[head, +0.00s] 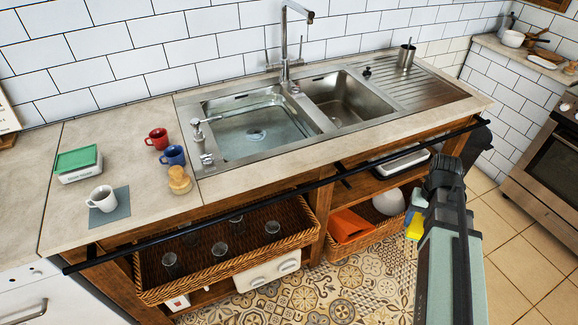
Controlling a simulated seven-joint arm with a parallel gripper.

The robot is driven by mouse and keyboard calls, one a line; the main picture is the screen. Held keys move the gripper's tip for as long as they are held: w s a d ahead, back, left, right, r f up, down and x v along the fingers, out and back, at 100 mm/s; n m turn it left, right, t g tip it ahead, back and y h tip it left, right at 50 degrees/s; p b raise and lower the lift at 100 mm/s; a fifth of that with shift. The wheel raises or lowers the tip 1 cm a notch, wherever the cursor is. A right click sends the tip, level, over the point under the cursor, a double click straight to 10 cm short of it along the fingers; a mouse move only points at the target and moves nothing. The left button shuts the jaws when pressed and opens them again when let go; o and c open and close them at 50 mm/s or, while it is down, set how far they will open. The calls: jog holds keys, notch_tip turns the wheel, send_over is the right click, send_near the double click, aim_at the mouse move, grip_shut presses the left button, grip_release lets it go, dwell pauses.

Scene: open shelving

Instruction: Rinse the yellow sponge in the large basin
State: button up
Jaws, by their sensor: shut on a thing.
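The yellow sponge (413,229) shows at the right of the head view, below the counter's front edge and by the lower shelves. My gripper (416,212) is shut on it; my arm hides much of the gripper and part of the sponge. The large basin (222,148) is the left one in the steel sink and has clear water standing in it. The sponge is apart from the basin, to its right and lower, in front of the counter. A tall faucet (285,50) stands behind and between the two basins.
A smaller basin (345,105) and drainboard (425,88) lie right of the large basin. A black rail (270,190) runs along the counter front.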

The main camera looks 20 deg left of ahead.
jog(key=w+a+r+m, duration=0.3)
jog(key=w+r, duration=0.1)
jog(key=w, duration=0.5)
jog(key=w+a+r+m+y, duration=0.1)
jog(key=w+a+r+m, duration=0.25)
jog(key=w, duration=0.65)
jog(key=w+a+r+m, duration=0.25)
jog(key=w+r, duration=0.25)
jog(key=w, duration=0.4)
jog(key=a, duration=0.4)
jog(key=s+a+n, duration=0.1)
jog(key=a, duration=0.4)
jog(key=a+r+n, duration=0.1)
jog(key=a, duration=0.4)
jog(key=shift+s+a, duration=0.2)
jog(key=s+a+r+n, duration=0.15)
jog(key=s+a, duration=0.45)
jog(key=a, duration=0.7)
jog(key=s+a+r+n+h, duration=0.1)
jog(key=s+a+n, duration=0.35)
jog(key=a, duration=0.75)
jog(key=s+a+r+n, duration=0.1)
jog(key=s+a, duration=0.7)
jog(key=a, duration=0.5)
notch_tip(320, 180, down, 14)
jog(key=shift+w, duration=0.25)
